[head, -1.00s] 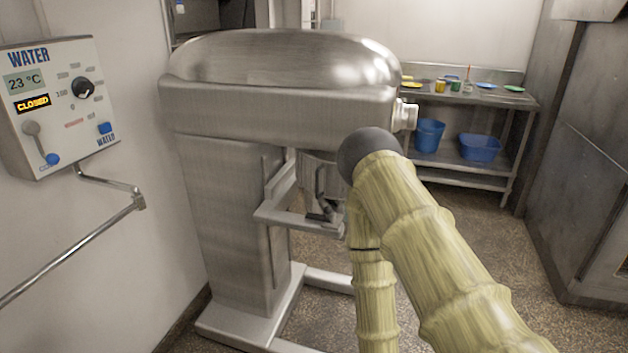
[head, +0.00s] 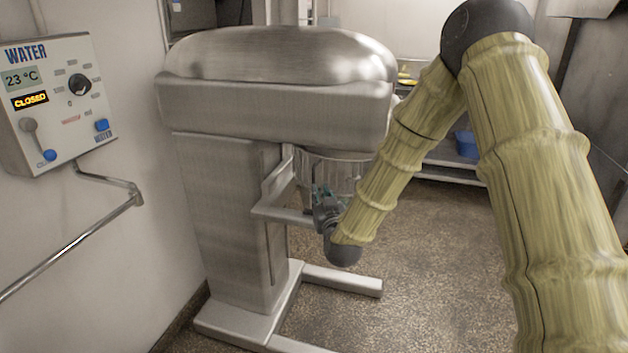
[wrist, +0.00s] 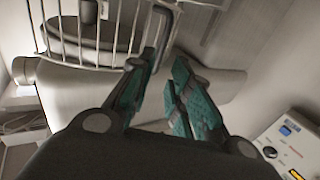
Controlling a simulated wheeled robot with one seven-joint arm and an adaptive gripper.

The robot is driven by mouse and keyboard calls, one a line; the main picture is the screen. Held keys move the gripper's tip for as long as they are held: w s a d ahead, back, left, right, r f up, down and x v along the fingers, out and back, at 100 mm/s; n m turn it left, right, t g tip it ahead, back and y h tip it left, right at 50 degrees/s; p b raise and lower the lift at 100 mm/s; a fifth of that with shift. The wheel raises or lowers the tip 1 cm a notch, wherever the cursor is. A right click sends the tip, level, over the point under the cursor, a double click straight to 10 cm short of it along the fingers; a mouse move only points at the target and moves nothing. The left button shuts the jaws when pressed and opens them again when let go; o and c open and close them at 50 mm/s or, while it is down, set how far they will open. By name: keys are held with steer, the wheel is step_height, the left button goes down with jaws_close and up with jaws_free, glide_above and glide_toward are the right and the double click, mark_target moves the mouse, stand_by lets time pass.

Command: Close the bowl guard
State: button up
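The bowl guard is a wire cage (head: 343,175) under the head of the steel mixer (head: 280,105). In the wrist view the guard's bars (wrist: 82,30) fill the upper left. A rounded end bar of the guard reaches down to my fingertips. My gripper (wrist: 166,62) has teal finger pads, with a gap between them. It is open, its tips at or very close to that end bar; I cannot tell whether they touch it. In the head view my gripper (head: 322,192) is beside the guard's lower part, partly hidden by my wrist.
The mixer's bowl support arm (head: 283,214) juts out just below my gripper. A water control panel (head: 60,100) and a pipe rail are on the left wall. A steel shelf with a blue tub (head: 466,145) stands behind my arm. The floor right of the mixer is clear.

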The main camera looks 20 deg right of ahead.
mark_target(314, 180)
steer(key=w, duration=0.3)
steer(key=w+p, duration=0.1)
steer(key=w, duration=0.2)
steer(key=w+d+p, duration=0.1)
steer(key=w, duration=0.3)
steer(key=shift+w+f, duration=0.1)
jaws_close()
